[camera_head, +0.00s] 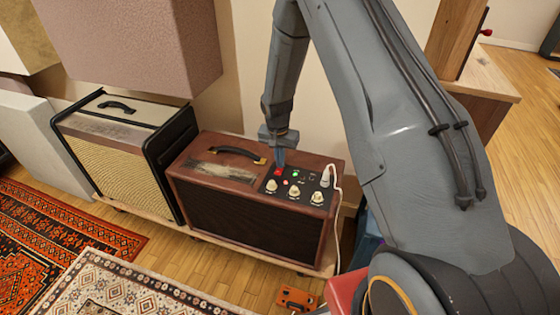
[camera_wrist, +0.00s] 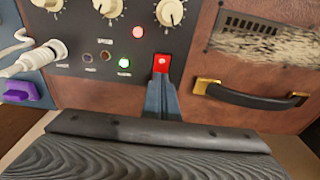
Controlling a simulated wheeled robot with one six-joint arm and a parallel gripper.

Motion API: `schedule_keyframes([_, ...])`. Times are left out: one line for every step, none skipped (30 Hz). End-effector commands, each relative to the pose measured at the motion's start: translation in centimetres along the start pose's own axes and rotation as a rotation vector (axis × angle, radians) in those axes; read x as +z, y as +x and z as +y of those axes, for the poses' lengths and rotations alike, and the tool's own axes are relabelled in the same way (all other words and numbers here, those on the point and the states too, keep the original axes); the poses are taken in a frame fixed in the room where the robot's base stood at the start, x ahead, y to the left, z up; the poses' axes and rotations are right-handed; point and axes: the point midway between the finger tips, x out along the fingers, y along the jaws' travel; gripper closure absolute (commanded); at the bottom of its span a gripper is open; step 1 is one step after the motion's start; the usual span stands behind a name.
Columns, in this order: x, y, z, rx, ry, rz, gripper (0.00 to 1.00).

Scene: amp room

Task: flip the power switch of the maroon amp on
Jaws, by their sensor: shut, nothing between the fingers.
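The maroon amp (camera_head: 255,190) stands on a low wooden platform, with a black control panel at the right of its top. Its red power switch (camera_head: 278,171) sits on that panel and shows large in the wrist view (camera_wrist: 161,62). My gripper (camera_head: 281,157) is shut and empty, pointing down at the panel. In the wrist view its fingertips (camera_wrist: 161,80) are right at the lower edge of the red switch; I cannot tell whether they touch. A red light (camera_wrist: 138,32) and a green light (camera_wrist: 124,62) glow on the panel. The fingertips hide part of the switch's lower edge.
A black handle (camera_wrist: 250,98) lies beside the switch. A white cable plug (camera_head: 326,177) stands at the panel's right end, and white knobs (camera_head: 271,186) line its front. A tan amp (camera_head: 125,145) stands to the left. Patterned rugs (camera_head: 110,285) cover the floor in front.

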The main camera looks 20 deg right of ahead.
Motion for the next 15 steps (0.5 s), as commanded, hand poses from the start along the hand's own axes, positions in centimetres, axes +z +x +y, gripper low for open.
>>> schedule_keyframes([0.3,0.1,0.1,0.002,0.0,-0.004,1.0])
schedule_keyframes([0.4,0.1,0.1,0.002,-0.001,-0.004,1.0])
schedule_keyframes([0.6,0.0,0.1,0.003,-0.001,-0.004,1.0])
schedule_keyframes([0.7,-0.1,0.1,0.003,-0.001,-0.005,1.0])
schedule_keyframes([0.9,-0.1,0.1,0.003,-0.001,-0.005,1.0])
schedule_keyframes([1.1,-0.2,0.1,0.003,-0.002,-0.005,1.0])
schedule_keyframes([1.2,-0.3,0.1,0.003,-0.002,-0.005,1.0])
schedule_keyframes([1.3,-0.3,0.1,0.003,-0.002,-0.006,1.0])
schedule_keyframes([1.5,-0.4,0.1,0.003,-0.001,-0.006,1.0])
schedule_keyframes([1.6,-0.4,0.1,0.003,-0.001,-0.005,1.0])
schedule_keyframes([1.6,-0.5,0.1,0.003,-0.001,-0.005,1.0])
schedule_keyframes([1.7,-0.5,0.1,0.003,0.0,-0.005,1.0])
schedule_keyframes([1.7,-0.5,0.1,0.003,0.0,-0.005,1.0])
schedule_keyframes([1.7,-0.5,0.1,0.003,0.0,-0.004,1.0])
schedule_keyframes([1.6,-0.5,0.1,0.002,0.0,-0.004,1.0])
